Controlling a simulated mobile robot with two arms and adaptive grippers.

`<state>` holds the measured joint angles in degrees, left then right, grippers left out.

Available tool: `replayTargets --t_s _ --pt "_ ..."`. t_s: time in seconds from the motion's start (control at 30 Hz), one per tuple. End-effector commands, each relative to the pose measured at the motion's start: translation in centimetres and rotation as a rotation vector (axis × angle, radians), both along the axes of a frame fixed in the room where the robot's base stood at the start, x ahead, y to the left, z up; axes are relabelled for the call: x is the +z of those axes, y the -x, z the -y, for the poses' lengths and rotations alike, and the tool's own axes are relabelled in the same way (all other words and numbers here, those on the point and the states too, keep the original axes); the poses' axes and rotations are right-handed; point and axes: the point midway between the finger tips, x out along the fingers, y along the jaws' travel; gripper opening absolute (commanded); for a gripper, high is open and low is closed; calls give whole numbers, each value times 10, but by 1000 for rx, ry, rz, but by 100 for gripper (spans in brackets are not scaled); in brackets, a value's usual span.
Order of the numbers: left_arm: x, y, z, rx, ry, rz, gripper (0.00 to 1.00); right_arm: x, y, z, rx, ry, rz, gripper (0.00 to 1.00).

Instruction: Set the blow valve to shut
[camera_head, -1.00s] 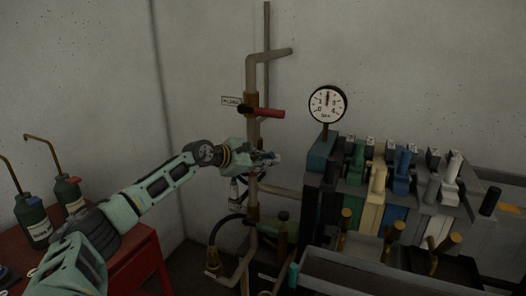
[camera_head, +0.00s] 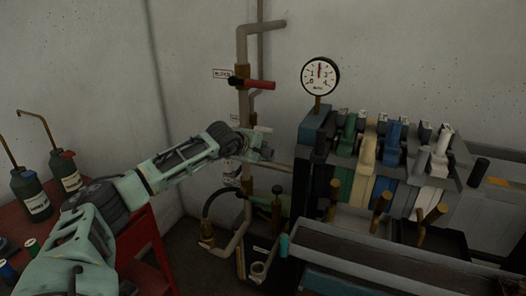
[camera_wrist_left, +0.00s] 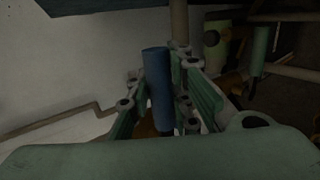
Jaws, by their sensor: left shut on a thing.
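A vertical pipe (camera_head: 243,50) on the back wall carries a valve with a red lever (camera_head: 260,84) pointing right, with a small label (camera_head: 222,74) beside it that I cannot read surely. My left gripper (camera_head: 262,153) is at the same pipe, well below the red lever. In the left wrist view a blue handle (camera_wrist_left: 157,85) stands between the fingers of my left gripper (camera_wrist_left: 167,100), which is shut on it. The valve body behind this handle is mostly hidden by my gripper, so its exact setting cannot be told. My right gripper is out of view.
A round gauge (camera_head: 320,76) stands right of the pipe, above a bank of coloured levers (camera_head: 395,135). A horizontal pipe (camera_head: 280,167) and a black hose (camera_head: 210,203) lie near my gripper. A red table (camera_head: 140,235) with green bottles (camera_head: 32,193) stands left.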

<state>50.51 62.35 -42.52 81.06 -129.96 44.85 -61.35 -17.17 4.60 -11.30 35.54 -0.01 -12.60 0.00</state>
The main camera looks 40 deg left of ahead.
Motion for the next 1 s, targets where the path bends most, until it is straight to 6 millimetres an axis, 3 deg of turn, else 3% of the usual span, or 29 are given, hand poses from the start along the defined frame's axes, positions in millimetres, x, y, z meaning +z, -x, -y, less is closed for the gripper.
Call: replayTargets --t_s 0.17,0.5,0.53,0.73,1.0 --pt "-3 0 0 -1 -17 -7 0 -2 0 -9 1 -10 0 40" --pt "-4 1 0 -1 -21 -11 0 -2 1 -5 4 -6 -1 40" --pt "-4 1 0 -1 -22 -11 20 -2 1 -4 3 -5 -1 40" --pt "-4 1 0 -1 -19 -9 38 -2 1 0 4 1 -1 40" --pt "-2 0 0 -1 -18 -6 39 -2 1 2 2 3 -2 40"
